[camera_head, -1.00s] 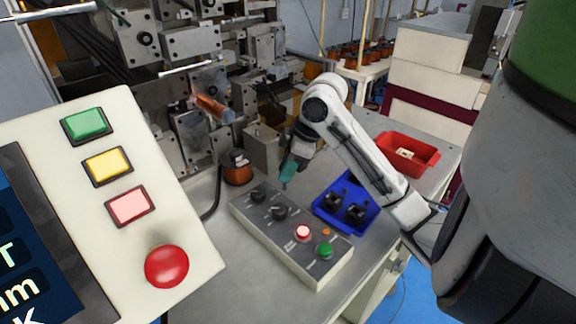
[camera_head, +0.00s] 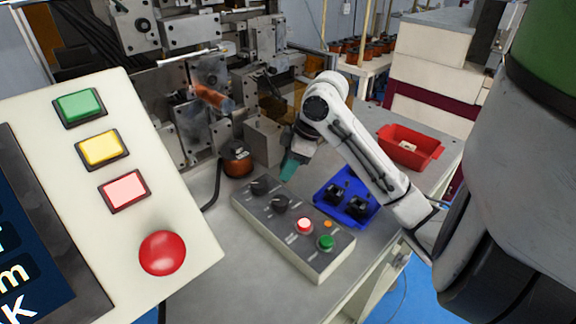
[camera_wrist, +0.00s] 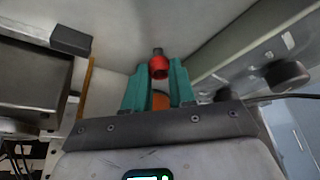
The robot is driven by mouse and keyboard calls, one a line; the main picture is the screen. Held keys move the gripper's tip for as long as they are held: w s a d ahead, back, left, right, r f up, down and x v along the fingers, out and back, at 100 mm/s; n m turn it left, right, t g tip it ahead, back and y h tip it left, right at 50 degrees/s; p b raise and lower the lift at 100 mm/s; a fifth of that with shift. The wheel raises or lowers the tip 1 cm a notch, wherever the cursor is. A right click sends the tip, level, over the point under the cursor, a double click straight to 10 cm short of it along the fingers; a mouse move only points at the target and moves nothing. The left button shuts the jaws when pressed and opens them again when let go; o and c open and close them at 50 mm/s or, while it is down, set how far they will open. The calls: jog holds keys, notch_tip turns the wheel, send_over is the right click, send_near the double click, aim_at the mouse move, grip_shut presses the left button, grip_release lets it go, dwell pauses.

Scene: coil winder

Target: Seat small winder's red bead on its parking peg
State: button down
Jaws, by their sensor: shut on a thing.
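My gripper (camera_wrist: 158,80) has teal fingers and is shut on a small red bead (camera_wrist: 159,67) at its fingertips in the wrist view. A short dark piece (camera_wrist: 158,51) sticks out of the bead's far end; I cannot tell whether it is the peg or part of the bead's own piece. In the head view my gripper (camera_head: 289,170) hangs above the back of the grey control box (camera_head: 290,235), left of the blue tray, and the bead cannot be made out. I cannot identify the parking peg for certain.
A copper coil (camera_head: 237,163) stands left of my gripper, with winder machinery (camera_head: 210,95) behind. The blue tray (camera_head: 322,207) holds dark parts. A red bin (camera_head: 425,155) is at the right. A button panel (camera_head: 195,245) fills the near left.

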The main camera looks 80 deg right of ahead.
jog(key=shift+f+b, duration=0.65)
jog(key=shift+f, duration=0.2)
jog(key=c, duration=0.8)
grip_release()
jog(key=shift+c, duration=0.2)
jog(key=shift+r, duration=0.1)
jog(key=a+p+v, duration=0.1)
jog(key=p+v, duration=0.8)
jog(key=v, duration=0.1)
jog(key=shift+s+d+r, duration=0.2)
jog(key=shift+d+r, duration=0.05)
jog(key=shift+d, duration=0.25)
